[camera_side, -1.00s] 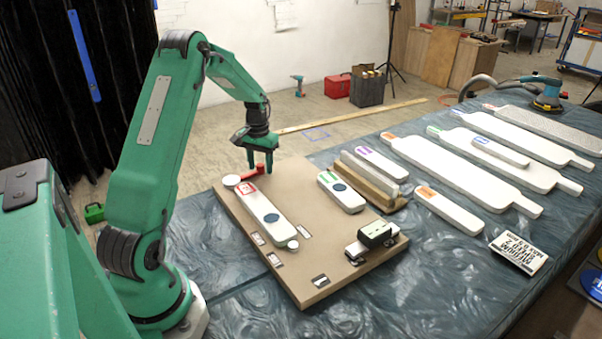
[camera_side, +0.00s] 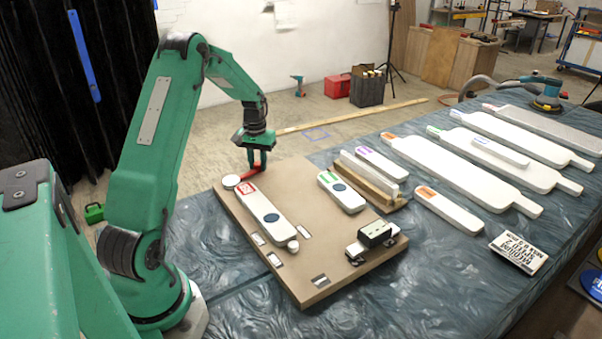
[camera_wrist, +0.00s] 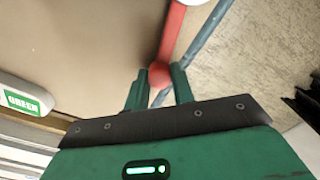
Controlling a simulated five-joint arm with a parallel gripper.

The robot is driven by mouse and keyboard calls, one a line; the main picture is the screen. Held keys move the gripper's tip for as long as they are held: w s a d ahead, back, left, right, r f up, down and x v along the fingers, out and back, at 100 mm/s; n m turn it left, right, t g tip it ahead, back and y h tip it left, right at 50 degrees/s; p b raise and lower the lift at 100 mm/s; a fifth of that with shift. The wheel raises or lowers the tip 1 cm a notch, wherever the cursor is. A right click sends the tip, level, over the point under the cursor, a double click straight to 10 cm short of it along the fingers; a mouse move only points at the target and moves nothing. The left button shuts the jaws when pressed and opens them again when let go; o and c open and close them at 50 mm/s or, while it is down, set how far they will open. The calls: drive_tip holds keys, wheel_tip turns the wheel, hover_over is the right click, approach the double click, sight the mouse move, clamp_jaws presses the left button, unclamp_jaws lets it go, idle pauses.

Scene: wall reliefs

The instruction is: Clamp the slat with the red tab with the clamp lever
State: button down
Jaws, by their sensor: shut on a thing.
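The slat with the red tab (camera_side: 265,216) is white and lies on the brown board (camera_side: 300,248), between a round white disc (camera_side: 231,181) at its far end and a small white knob (camera_side: 293,245) at its near end. The red clamp lever (camera_side: 250,173) is at the board's far left edge, beside the red-tabbed end. My gripper (camera_side: 257,163) is shut on the lever near its end. In the wrist view the lever (camera_wrist: 174,35) runs up and away from my fingers (camera_wrist: 159,92), its rounded red end between them. Whether the clamp bears on the slat cannot be told.
A green-tabbed slat (camera_side: 341,192) and a black-and-white block (camera_side: 375,235) are on the board. A wooden rack (camera_side: 375,190) holds slats to the right. An orange-tabbed slat (camera_side: 448,211) and long white boards (camera_side: 465,175) lie beyond.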

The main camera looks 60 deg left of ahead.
drive_tip(key=a+n, duration=0.1)
drive_tip(key=n, duration=0.1)
drive_tip(key=s+a+n, duration=0.1)
drive_tip(key=n, duration=0.1)
drive_tip(key=shift+s+a, duration=0.2)
drive_tip(key=shift+a, duration=0.2)
drive_tip(key=s+a+n, duration=0.1)
drive_tip(key=n, duration=0.1)
drive_tip(key=s+n, duration=0.1)
drive_tip(key=n, duration=0.1)
drive_tip(key=shift+a, duration=0.4)
drive_tip(key=s+n, duration=0.1)
drive_tip(key=n, duration=0.1)
drive_tip(key=s+a+n, duration=0.1)
drive_tip(key=s+n, duration=0.1)
drive_tip(key=shift+a, duration=0.15)
drive_tip(key=shift+s+n, duration=0.75)
drive_tip(key=shift+n, duration=0.35)
drive_tip(key=shift+s+n, duration=0.7)
drive_tip(key=shift+n, duration=0.4)
drive_tip(key=c, duration=1.2)
unclamp_jaws()
drive_tip(key=shift+a, duration=0.1)
